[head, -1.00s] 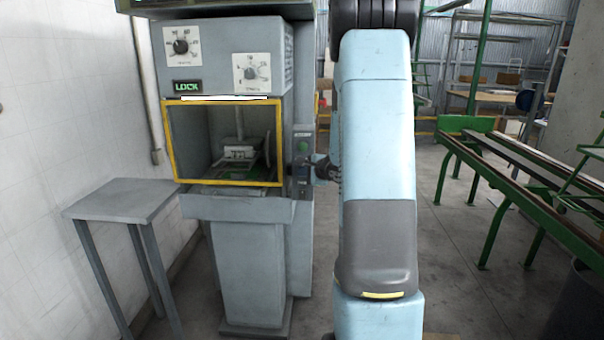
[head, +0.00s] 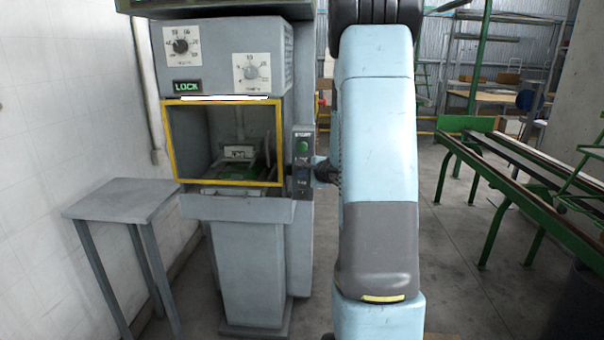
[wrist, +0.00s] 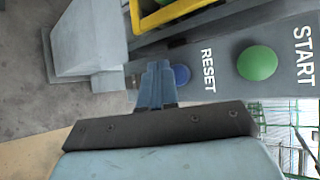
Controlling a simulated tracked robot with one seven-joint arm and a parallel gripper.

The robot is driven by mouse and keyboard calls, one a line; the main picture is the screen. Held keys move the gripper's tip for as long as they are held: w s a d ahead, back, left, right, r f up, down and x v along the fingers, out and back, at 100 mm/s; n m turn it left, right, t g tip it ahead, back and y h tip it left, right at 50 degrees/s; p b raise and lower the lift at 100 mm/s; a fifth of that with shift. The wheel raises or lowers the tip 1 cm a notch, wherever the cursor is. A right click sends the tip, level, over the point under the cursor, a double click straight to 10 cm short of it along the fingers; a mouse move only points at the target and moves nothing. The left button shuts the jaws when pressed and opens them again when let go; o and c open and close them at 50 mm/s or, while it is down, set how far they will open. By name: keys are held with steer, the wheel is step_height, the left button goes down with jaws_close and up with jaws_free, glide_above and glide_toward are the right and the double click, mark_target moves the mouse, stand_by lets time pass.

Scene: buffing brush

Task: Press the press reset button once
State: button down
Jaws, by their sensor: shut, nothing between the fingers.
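The press (head: 235,240) stands left of my arm in the head view, with a button panel (head: 303,160) on its right side. In the wrist view the blue reset button (wrist: 181,75) lies beside the RESET label, partly hidden by my fingers. The green start button (wrist: 257,63) is farther right; it also shows in the head view (head: 303,146). My gripper (wrist: 157,65) is shut and empty, its tips just left of the reset button in the wrist view. In the head view my gripper (head: 322,172) is at the panel's right edge. Contact with the button cannot be told.
The yellow-framed press opening (head: 170,145) holds a fixture inside, and a LOCK sign (head: 187,86) is lit above it. A small grey table (head: 120,198) stands at the left. A green-legged rail bench (head: 520,185) stands at the right, with open floor between.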

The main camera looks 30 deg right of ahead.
steer(key=s+a, duration=0.1)
steer(key=s, duration=0.1)
steer(key=s+a, duration=0.1)
steer(key=s, duration=0.1)
steer(key=shift+a, duration=0.35)
stand_by(0.8)
steer(key=s+a+r+n+g+y, duration=0.2)
steer(key=s+a+r+n, duration=0.2)
steer(key=a, duration=0.3)
steer(key=s+a+r+n+g+y, duration=0.1)
steer(key=s+a+r+n+y, duration=0.2)
steer(key=a, duration=0.4)
steer(key=s+a+r+n+g+y, duration=0.1)
steer(key=s+a+r+n+g, duration=0.1)
steer(key=s+a+r+n, duration=0.4)
steer(key=s+r+n+g+h, duration=0.1)
steer(key=s+n+h, duration=0.6)
steer(key=s, duration=1.2)
steer(key=shift+a+n+g, duration=0.3)
steer(key=shift+g, duration=0.4)
